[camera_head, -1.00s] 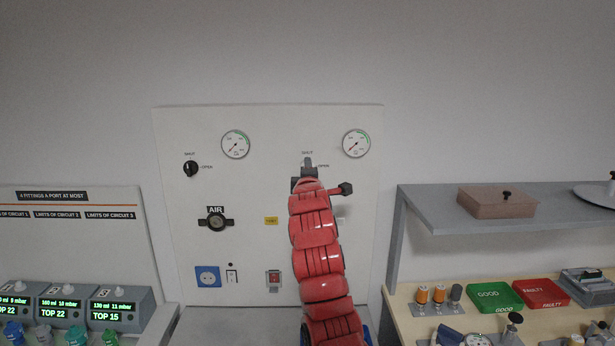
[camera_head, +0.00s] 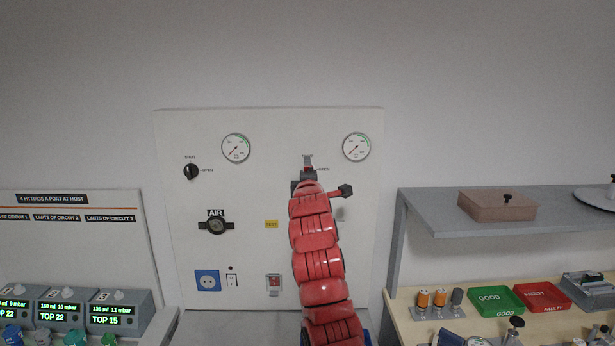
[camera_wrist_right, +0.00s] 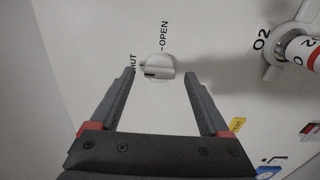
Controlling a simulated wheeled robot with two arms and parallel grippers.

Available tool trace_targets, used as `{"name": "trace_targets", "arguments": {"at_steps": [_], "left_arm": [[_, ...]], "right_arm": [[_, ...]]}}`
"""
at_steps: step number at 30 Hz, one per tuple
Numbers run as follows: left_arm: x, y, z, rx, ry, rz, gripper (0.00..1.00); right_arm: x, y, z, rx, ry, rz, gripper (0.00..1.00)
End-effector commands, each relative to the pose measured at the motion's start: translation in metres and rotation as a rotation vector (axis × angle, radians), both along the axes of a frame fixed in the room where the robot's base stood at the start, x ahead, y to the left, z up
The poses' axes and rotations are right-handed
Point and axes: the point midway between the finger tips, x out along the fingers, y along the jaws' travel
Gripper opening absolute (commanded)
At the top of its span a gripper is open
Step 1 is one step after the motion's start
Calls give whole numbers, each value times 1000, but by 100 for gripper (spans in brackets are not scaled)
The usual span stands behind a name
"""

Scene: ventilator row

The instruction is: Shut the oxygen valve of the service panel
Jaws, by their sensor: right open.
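The oxygen valve is a round white knob (camera_wrist_right: 158,66) on the service panel (camera_head: 262,125), with a dark slot on its face. In the right wrist view SHUT is printed to its left and OPEN above it. The slot runs nearly level, with one end toward SHUT. My right gripper (camera_wrist_right: 160,78) is open, its fingertips on either side of the knob; I cannot tell whether they touch it. In the head view the right gripper (camera_head: 308,167) and red arm cover most of this valve. My left gripper is out of view.
A second, black valve knob (camera_head: 191,171) sits at the panel's left. Two gauges (camera_head: 236,147) (camera_head: 356,146) are above. An O2 outlet with a fitting (camera_wrist_right: 290,55) is beside the valve in the wrist view. A grey shelf (camera_head: 430,205) stands to the right.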

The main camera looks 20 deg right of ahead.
Motion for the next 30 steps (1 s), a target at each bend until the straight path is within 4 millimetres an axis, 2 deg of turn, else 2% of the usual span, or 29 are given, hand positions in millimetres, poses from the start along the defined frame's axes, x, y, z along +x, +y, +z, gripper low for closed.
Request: {"name": "trace_targets", "arguments": {"at_steps": [5,11,30], "left_arm": [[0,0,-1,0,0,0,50],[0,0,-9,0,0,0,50],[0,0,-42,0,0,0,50]], "right_arm": [[-2,1,0,1,-1,0,80],[-20,6,-3,0,-2,0,80],[-139,40,-1,-1,-5,1,80]]}}
